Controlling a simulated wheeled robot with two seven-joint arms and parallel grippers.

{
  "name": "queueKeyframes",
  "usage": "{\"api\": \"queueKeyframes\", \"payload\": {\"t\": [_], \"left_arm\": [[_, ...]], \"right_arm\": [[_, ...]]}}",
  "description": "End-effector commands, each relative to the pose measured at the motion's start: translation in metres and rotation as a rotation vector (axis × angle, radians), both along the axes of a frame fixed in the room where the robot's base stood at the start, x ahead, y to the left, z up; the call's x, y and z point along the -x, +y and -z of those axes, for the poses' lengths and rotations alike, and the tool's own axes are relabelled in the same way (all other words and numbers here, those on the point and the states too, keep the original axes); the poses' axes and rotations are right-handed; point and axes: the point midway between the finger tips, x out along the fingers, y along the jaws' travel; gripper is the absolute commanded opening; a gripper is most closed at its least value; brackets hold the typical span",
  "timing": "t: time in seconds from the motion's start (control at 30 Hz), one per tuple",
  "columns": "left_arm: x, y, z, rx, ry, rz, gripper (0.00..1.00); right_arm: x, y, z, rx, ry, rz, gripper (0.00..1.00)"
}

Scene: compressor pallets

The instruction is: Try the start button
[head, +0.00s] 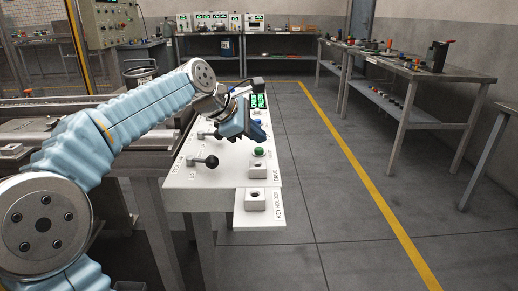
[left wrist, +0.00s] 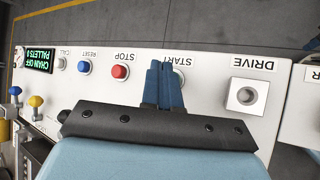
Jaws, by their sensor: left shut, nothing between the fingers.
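The white control panel (head: 228,172) runs away from me in the head view. The green START button (head: 259,152) sits on it near the DRIVE key socket (head: 257,171). In the left wrist view the START button (left wrist: 180,76) is mostly hidden behind my left gripper's fingers; its label shows beside them. My left gripper (head: 258,130) is over the panel, just beyond the button in the head view. Its blue fingers (left wrist: 166,72) are shut together with nothing between them. I cannot tell whether they touch the button. My right gripper is not in view.
In the left wrist view the red STOP button (left wrist: 120,72), blue RESET button (left wrist: 84,67) and a green-lit display (left wrist: 40,57) line the panel. Black-knobbed levers (head: 211,161) stand left of START. A side table (head: 420,72) is at the right; the floor between is clear.

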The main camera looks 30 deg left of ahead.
Motion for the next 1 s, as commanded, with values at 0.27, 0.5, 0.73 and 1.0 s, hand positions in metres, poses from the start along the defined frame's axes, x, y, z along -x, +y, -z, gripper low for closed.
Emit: {"api": "queueKeyframes", "payload": {"t": [0.27, 0.5, 0.73, 1.0], "left_arm": [[0.0, 0.0, 0.0, 0.0, 0.0, 0.0, 0.0], [0.0001, 0.0, 0.0009, 0.0, 0.0, 0.0, 0.0], [0.0001, 0.0, 0.0078, 0.0, -0.001, -0.001, 0.0], [0.0, 0.0, 0.0081, 0.0, 0.0, 0.0, 0.0]], "right_arm": [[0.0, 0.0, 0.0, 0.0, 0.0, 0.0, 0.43], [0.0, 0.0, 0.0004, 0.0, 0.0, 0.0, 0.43], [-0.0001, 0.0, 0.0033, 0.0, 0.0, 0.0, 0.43], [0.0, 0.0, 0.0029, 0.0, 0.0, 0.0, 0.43]]}}
